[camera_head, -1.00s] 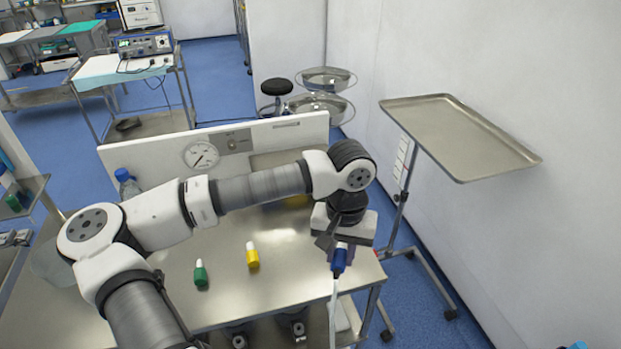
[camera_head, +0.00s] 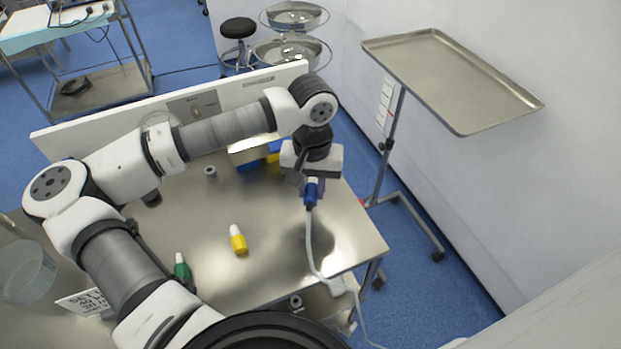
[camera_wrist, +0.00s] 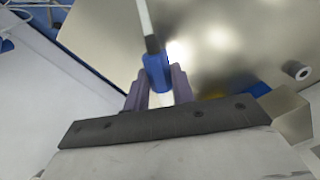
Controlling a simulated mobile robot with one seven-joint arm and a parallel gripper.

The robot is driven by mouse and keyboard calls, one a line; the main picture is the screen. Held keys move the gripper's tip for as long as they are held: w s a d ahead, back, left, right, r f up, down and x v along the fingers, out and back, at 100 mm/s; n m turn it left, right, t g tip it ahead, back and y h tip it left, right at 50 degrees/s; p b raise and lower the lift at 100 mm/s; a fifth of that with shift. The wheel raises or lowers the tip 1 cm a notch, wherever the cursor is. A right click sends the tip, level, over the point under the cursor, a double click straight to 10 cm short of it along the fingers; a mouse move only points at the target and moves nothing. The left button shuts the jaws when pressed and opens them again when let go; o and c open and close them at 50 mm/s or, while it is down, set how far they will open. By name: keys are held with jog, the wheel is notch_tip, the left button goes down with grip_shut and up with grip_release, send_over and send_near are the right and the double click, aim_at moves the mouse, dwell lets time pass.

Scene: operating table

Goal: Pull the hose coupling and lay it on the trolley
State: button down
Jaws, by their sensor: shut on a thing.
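The blue hose coupling (camera_head: 311,192) is in my gripper (camera_head: 311,182), raised over the right part of the steel-topped table (camera_head: 280,230). A pale hose (camera_head: 308,235) hangs from it and runs down past the table's front edge. In the wrist view, the coupling (camera_wrist: 157,70) sits between the two fingers (camera_wrist: 160,90), which are shut on it. The hose (camera_wrist: 146,22) leads away from its dark end. I cannot tell which surface is the task's trolley.
A steel tray on a stand (camera_head: 450,80) is at the right, its top empty. A yellow-and-white bottle-shaped piece (camera_head: 238,240) and a green one (camera_head: 181,267) stand on the table. A white panel (camera_head: 110,122) runs along its back. A grey ring (camera_head: 210,172) is near it.

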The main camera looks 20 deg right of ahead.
jog(key=shift+f+b, duration=0.8)
jog(key=shift+f, duration=1.95)
jog(key=c, duration=1.1)
grip_release()
jog(key=shift+w, duration=0.1)
jog(key=r+b, duration=0.1)
jog(key=r, duration=0.3)
jog(key=r+b, duration=0.1)
jog(key=r, duration=0.4)
jog(key=r+b, duration=0.1)
jog(key=r, duration=0.3)
jog(key=shift+w+d+r, duration=0.2)
jog(key=shift+w+r, duration=0.1)
jog(key=shift+r, duration=0.1)
jog(key=shift+f, duration=0.1)
